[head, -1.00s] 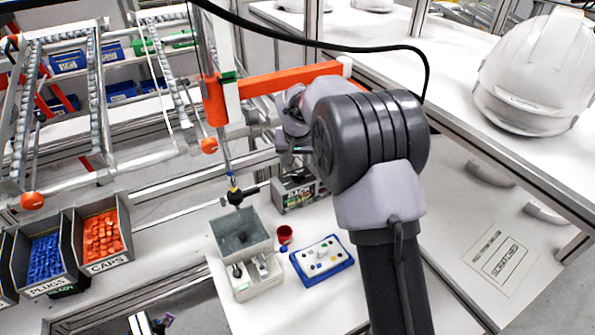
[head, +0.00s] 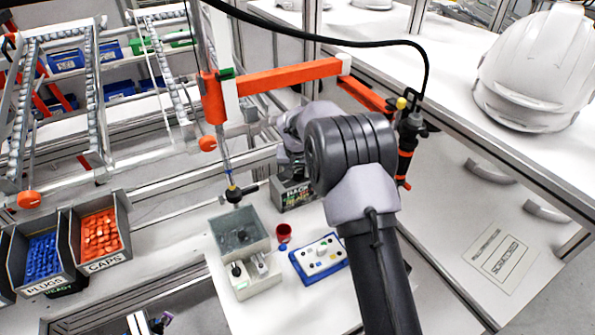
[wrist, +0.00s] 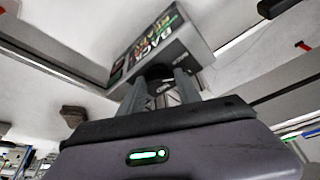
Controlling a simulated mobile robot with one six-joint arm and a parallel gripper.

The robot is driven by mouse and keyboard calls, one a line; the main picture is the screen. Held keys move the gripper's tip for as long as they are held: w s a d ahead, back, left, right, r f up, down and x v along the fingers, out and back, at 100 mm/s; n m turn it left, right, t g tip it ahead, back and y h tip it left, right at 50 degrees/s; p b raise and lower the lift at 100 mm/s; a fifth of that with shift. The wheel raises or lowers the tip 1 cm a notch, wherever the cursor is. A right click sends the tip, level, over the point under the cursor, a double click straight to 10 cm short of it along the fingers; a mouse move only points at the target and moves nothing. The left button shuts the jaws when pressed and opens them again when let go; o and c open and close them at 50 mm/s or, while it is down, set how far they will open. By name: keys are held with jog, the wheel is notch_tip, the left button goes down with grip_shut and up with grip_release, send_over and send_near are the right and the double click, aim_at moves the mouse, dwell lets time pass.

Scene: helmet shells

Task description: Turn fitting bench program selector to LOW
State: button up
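No dial marked LOW can be read. A blue-edged white panel (head: 319,257) with several small coloured controls lies on the bench. Left of it stands a grey unit (head: 240,255) with a recessed top and small dark knobs. A grey box (head: 294,193) with a dark printed face stands behind them; in the wrist view, the labelled box (wrist: 166,48) lies just beyond my fingers. My gripper (wrist: 158,82) has its two fingers apart, with a dark rounded shape seen between them; contact cannot be told. My arm hides the gripper in the head view.
A red cup (head: 283,233) stands between the grey unit and the panel. A hanging tool (head: 234,190) is above the unit. Bins of blue plugs (head: 45,258) and orange caps (head: 100,235) are at left. A white helmet (head: 535,75) sits on the right shelf.

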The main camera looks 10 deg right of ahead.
jog(key=shift+a+f+m+b, duration=0.1)
jog(key=shift+f+m+b, duration=0.1)
jog(key=shift+m+b, duration=0.3)
grip_shut()
jog(key=shift+w+f+m+h+b, duration=0.1)
jog(key=shift+m+h+b, duration=0.3)
jog(key=shift+m+b, duration=0.3)
jog(key=shift+a+r+m+g+h+b, duration=0.1)
jog(key=shift+r+m+g+h+b, duration=0.1)
jog(key=shift+m, duration=0.4)
jog(key=shift+r+m+g+h+b, duration=0.1)
jog(key=shift+m+g+h+b, duration=0.1)
jog(key=shift+m, duration=0.4)
jog(key=o, duration=1.3)
grip_release()
